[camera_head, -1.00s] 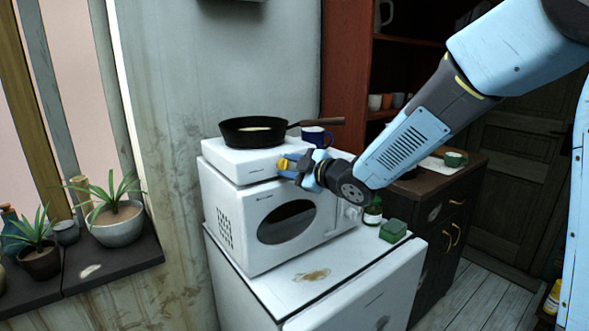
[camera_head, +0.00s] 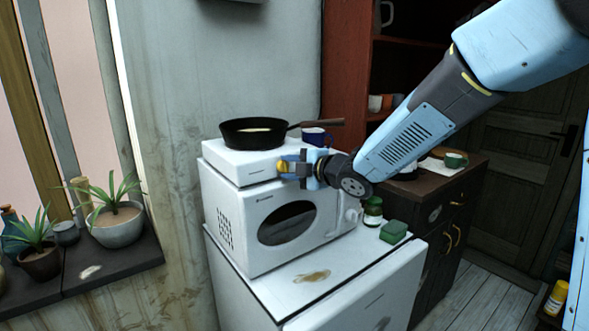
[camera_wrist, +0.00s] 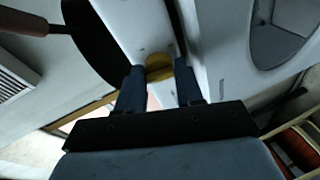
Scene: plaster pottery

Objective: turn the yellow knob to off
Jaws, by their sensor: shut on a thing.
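The yellow knob (camera_head: 283,167) is on the front of a white hot plate (camera_head: 228,166), which stands on a white microwave. My gripper (camera_head: 287,167) is at the knob and shut on it, with the arm reaching in from the right. In the wrist view, the yellow knob (camera_wrist: 160,68) shows between the two dark fingers of my gripper (camera_wrist: 160,85). The fingers hide part of the knob, and I cannot read its setting.
A black frying pan (camera_head: 252,132) stands on the hot plate, its handle pointing right. A blue mug (camera_head: 318,137) is behind my gripper. Below are the microwave (camera_head: 262,222), a bottle (camera_head: 373,212) and a green sponge (camera_head: 394,230). Potted plants (camera_head: 117,222) stand at left.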

